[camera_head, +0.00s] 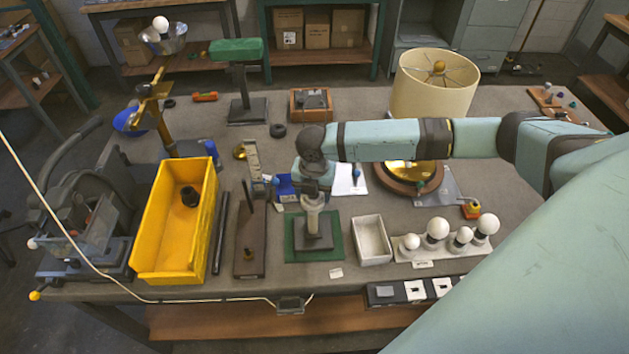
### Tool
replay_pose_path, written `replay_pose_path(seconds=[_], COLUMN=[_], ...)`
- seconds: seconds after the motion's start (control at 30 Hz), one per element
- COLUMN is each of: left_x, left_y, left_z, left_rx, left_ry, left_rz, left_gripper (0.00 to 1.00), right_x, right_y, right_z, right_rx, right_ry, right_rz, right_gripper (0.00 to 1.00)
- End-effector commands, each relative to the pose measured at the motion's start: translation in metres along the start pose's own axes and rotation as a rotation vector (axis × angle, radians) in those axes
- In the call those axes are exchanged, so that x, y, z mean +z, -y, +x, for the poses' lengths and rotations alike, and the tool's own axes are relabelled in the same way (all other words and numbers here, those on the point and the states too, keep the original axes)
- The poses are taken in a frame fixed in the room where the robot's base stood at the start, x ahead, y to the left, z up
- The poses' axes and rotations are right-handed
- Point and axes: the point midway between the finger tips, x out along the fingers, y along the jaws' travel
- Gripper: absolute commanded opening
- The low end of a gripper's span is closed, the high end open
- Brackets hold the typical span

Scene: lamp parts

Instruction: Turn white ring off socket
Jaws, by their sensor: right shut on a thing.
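A pale socket (313,222) stands upright on a dark square base on a green mat (297,250) near the front of the table. My right gripper (313,192) points down over it and is shut at the socket's top, where the white ring (313,204) sits. The fingers hide much of the ring, and its thread cannot be made out. My left gripper is not in view.
A yellow bin (170,262) with a dark piece inside stands at the left. A small white tray (372,240) and a rack of several bulbs (445,248) are to the right. A shaded lamp (432,85) stands behind my right arm.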

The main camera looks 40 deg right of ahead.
Motion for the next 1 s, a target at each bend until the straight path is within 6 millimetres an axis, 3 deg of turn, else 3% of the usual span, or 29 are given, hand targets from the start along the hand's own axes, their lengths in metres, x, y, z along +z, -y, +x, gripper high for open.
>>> replay_pose_path(seconds=[0.23,0.67,0.9,0.93,1.0], left_x=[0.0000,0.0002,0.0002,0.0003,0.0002], left_y=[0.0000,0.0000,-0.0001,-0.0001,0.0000], left_z=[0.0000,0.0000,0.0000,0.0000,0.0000], left_rx=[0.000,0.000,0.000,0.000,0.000], left_ry=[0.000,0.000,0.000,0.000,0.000], left_rz=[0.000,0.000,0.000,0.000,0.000], left_gripper=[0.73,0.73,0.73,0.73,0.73], right_x=[-0.0005,-0.0009,-0.0031,-0.0035,-0.0036], right_y=[-0.0049,-0.0057,-0.0087,-0.0085,-0.0082], right_z=[-0.0013,-0.0014,-0.0025,-0.0022,-0.0018], right_rx=[0.002,0.002,0.002,0.002,0.001], right_ry=[0.001,0.001,0.002,0.001,0.000], right_rz=[-0.358,-0.450,-0.779,-0.805,-0.795], right_gripper=[0.36,0.36,0.36,0.62,0.46])
